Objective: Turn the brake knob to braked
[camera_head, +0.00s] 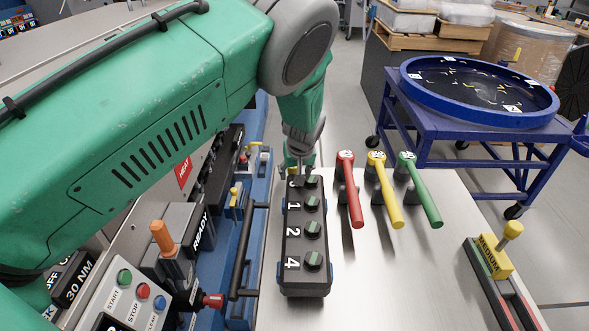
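No knob in view carries a label that I can read as brake. A dark box (307,250) on the metal bench carries a row of green-topped knobs, including a near one (312,261), a middle one (312,229) and a far one (312,181). White digits such as 1, 2 and 4 stand beside them. My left arm comes in from the left, and its gripper (299,168) points down at the far end of this box. The fingers are small and partly hidden, so I cannot tell whether they touch a knob. My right gripper is not in view.
Red (350,190), yellow (384,190) and green (419,190) levers stand right of the box. A yellow-knobbed slider (495,255) is at the right. An orange-handled lever (162,238) and a push-button panel (133,298) are at the left. A blue cart (462,127) stands behind.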

